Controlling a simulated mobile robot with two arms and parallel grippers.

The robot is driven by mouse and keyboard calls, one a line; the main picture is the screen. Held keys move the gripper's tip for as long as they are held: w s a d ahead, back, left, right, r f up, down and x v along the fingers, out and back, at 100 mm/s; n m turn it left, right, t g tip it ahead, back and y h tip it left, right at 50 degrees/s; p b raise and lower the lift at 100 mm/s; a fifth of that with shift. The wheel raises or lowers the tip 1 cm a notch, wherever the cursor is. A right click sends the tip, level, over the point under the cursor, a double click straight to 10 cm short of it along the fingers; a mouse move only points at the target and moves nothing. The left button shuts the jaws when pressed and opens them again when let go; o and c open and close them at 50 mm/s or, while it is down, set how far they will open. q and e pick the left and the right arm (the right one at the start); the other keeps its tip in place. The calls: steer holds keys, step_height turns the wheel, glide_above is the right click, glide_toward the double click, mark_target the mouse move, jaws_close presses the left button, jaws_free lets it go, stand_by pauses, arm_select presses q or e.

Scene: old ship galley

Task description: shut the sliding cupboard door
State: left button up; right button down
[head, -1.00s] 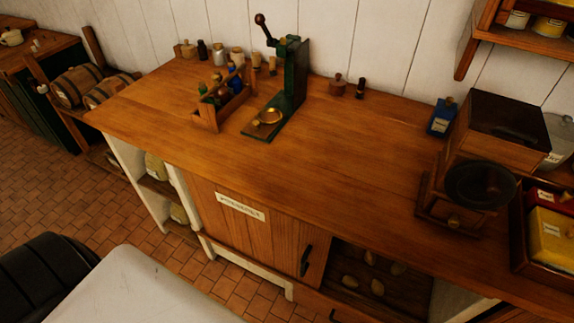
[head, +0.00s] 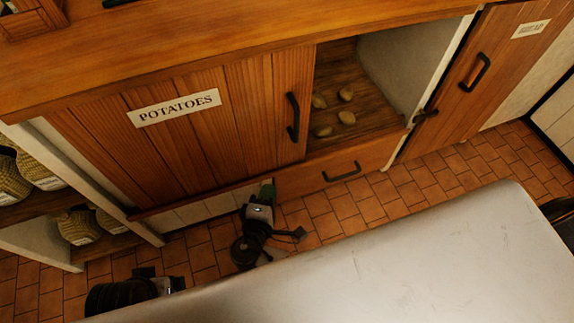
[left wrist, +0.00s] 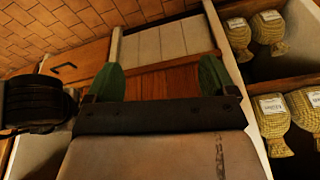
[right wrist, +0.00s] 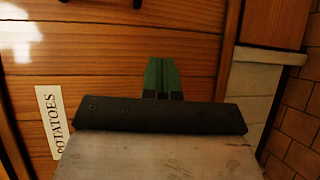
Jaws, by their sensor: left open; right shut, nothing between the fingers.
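The wooden sliding door (head: 235,105) labelled POTATOES covers the left part of the cupboard in the head view. Its black upright handle (head: 293,117) is near its right edge. To the right, the cupboard opening (head: 375,75) stands uncovered. My right gripper (head: 268,192) is low in front of the door's lower edge, left of the handle. In the right wrist view its green fingers (right wrist: 161,76) are together and empty before the planks; contact cannot be told. My left gripper (left wrist: 160,79) is open and empty in the left wrist view, facing the cupboard's lower front. Its fingers are not clear in the head view.
Several potatoes (head: 347,93) lie inside the opening. A drawer with a black handle (head: 342,171) is below. Another cupboard door (head: 490,65) is to the right. Shelves with straw-covered jars (head: 38,172) are at left. Tiled floor (head: 430,190) lies in front.

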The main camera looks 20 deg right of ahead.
steer(key=r+t+h+b, duration=0.1)
steer(key=r, duration=0.1)
steer(key=m, duration=0.1)
glide_toward(292, 137)
steer(key=w+a, duration=0.1)
steer(key=w, duration=0.3)
arm_select(q)
steer(key=shift+s+r+b, duration=0.35)
steer(key=shift+s+r, duration=0.15)
arm_select(e)
steer(key=d, duration=0.4)
steer(key=shift+w+f, duration=0.1)
steer(key=shift+w, duration=0.25)
steer(key=shift+d, duration=0.15)
